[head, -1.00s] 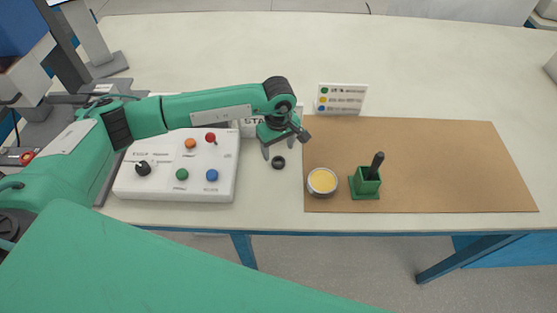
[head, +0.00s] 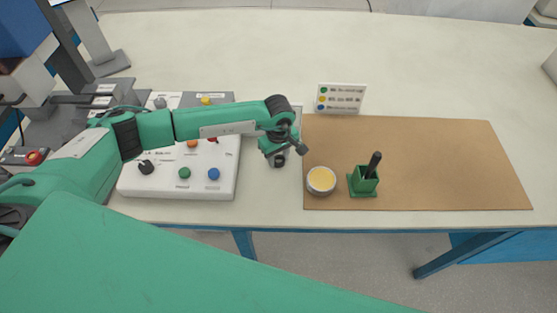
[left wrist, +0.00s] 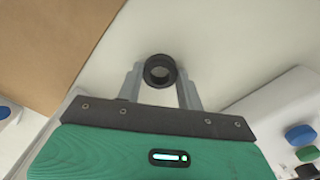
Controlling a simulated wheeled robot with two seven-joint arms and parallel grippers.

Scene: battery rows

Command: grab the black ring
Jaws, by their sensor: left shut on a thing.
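The black ring (left wrist: 160,71) is a short, thick-walled ring and sits between my left gripper's fingertips in the left wrist view. My left gripper (head: 279,160) is shut on it, with one grey finger on each side. In the head view the ring (head: 279,161) shows only in part under the gripper, just left of the brown mat. It is at or just above the table; I cannot tell which. My right gripper is not in view.
A white control box (head: 135,180) with coloured knobs lies left of the gripper. The brown mat (head: 440,165) holds a yellow-topped round tin (head: 321,180) and a green holder (head: 362,184) with a black-handled tool. A small sign card (head: 341,98) stands behind. The mat's right side is clear.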

